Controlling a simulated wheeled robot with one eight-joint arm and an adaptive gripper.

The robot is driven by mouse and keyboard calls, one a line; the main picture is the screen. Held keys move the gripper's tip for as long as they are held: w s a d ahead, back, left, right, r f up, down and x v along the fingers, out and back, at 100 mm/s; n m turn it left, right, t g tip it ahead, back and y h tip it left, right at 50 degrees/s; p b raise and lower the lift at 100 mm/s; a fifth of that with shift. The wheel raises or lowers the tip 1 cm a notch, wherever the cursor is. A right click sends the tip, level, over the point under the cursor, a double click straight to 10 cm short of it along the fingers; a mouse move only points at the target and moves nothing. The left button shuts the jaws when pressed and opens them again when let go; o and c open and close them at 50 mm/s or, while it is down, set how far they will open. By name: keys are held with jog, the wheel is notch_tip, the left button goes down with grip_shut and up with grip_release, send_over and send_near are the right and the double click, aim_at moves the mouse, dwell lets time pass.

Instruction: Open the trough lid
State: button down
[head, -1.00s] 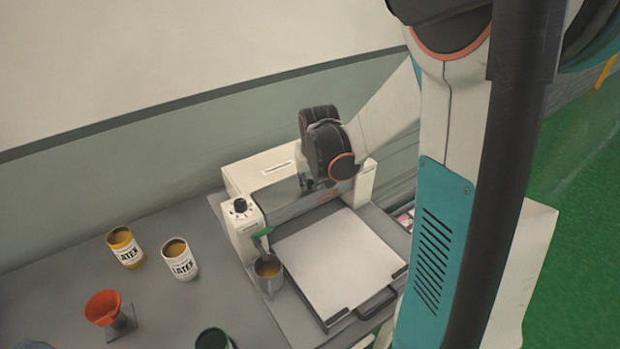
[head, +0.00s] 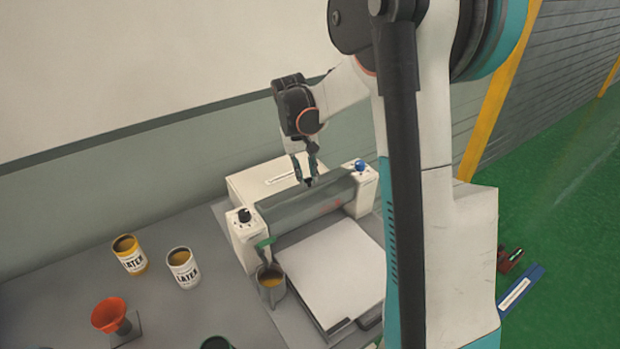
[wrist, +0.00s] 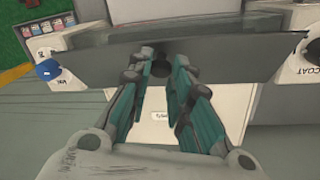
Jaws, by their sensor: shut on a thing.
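The trough lid (head: 300,208) is a long dark grey panel with a small red mark, across the front of the white coating machine (head: 255,172). In the wrist view the lid (wrist: 225,58) spans most of the width and appears tilted. A dark round knob (wrist: 178,69) on it sits between my fingertips. My gripper (head: 308,182) is at the lid's upper rear edge, and its fingers (wrist: 160,62) close around the knob. The exact finger contact is hard to make out. What lies under the lid is hidden.
A white sheet (head: 327,275) lies on the machine's bed in front of the lid. A metal cup (head: 271,284) stands at its left. Two latex cans (head: 183,268) and an orange funnel (head: 108,315) stand farther left. A blue knob (head: 360,166) is on the right end.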

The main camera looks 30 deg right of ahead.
jog(key=w, duration=0.1)
jog(key=w+r, duration=0.1)
jog(key=w, duration=0.1)
jog(key=shift+a+r, duration=0.1)
jog(key=w+f+g, duration=0.1)
jog(key=w+g, duration=0.1)
jog(key=w, duration=0.4)
jog(key=shift+g, duration=0.4)
jog(key=shift+a+f, duration=0.1)
jog(key=shift+a, duration=0.05)
jog(key=c, duration=1.5)
grip_release()
jog(key=shift+s+a, duration=0.1)
jog(key=shift+o, duration=0.4)
jog(key=shift+a, duration=0.2)
jog(key=shift+d, duration=0.2)
